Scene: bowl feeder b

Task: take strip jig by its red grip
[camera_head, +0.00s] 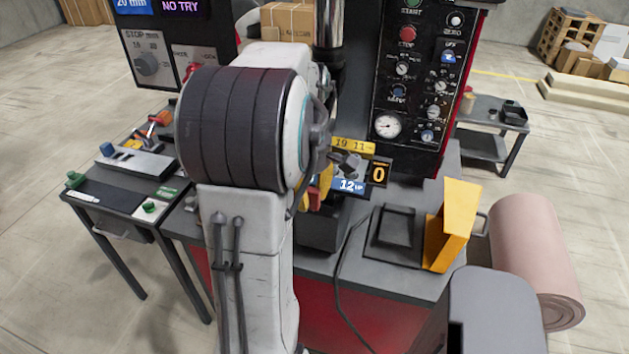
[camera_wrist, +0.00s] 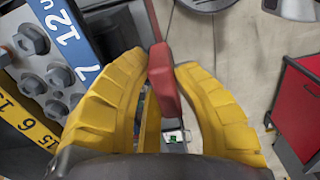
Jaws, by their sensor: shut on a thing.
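The red grip (camera_wrist: 163,82) stands between the two yellow fingers of my gripper (camera_wrist: 164,66) in the wrist view, and the fingers are shut on it. Below it, a narrow yellow bar shows between the fingers; I cannot tell whether it belongs to the strip jig. Most of the jig's body is hidden by the fingers. In the head view my gripper (camera_head: 314,192) is largely behind my arm, over the grey bench (camera_head: 390,277), with a small bit of red beside it.
Left of the fingers in the wrist view is a blue numbered strip (camera_wrist: 66,35) with bolts, and a yellow numbered strip (camera_wrist: 28,122). In the head view a yellow holder (camera_head: 452,225) stands on the bench, a pink roll (camera_head: 535,258) to its right, and a control panel (camera_head: 425,85) behind.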

